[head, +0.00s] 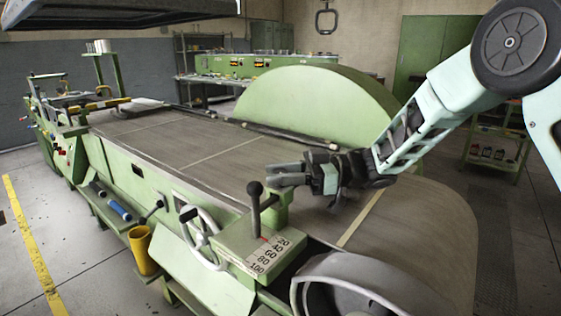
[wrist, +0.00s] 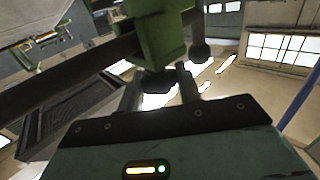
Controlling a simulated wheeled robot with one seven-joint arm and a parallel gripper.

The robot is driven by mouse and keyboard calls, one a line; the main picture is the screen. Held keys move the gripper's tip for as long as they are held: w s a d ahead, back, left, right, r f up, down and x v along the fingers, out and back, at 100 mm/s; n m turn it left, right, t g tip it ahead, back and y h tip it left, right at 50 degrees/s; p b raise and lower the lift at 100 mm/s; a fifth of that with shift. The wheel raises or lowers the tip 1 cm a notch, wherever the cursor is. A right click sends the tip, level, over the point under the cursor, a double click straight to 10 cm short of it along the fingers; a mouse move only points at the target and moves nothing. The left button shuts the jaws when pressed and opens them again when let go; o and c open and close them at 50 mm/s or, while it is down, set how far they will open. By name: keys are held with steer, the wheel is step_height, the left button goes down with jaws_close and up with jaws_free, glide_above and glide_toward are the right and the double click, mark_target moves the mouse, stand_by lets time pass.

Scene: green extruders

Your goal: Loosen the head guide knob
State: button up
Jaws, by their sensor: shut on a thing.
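My gripper (head: 284,176) is at the end of the arm that reaches in from the right, low over the machine's near edge. Its fingertips are at the top of a small green block (head: 274,214) beside the scale. In the wrist view, a dark knob (wrist: 157,81) on the green block (wrist: 158,32) sits between the two fingers (wrist: 158,93), and they are shut on it. I take it for the head guide knob; the fingers hide it in the head view. A lever with a black ball top (head: 254,188) stands just left of the fingertips.
A scale plate (head: 268,255) marked 20 to 100 lies below the lever. A white handwheel (head: 201,237) and a yellow cup (head: 143,250) are to its left. The wide belt (head: 190,150) is mostly clear. A large green half-round guard (head: 315,105) stands behind.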

steer(key=n+g+h+p, duration=0.1)
steer(key=n+g, duration=0.1)
steer(key=g, duration=0.1)
steer(key=n+g+h+p, duration=0.1)
steer(key=n+g, duration=0.1)
steer(key=g, duration=0.1)
steer(key=shift+n+g, duration=0.3)
steer(key=shift+g, duration=0.1)
steer(key=shift+n+g+h, duration=1.4)
steer(key=shift+n+g, duration=0.1)
steer(key=shift+g, duration=0.7)
steer(key=o, duration=1)
steer(key=shift+r, duration=0.1)
step_height(320, 180, up, 10)
steer(key=shift+f, duration=0.1)
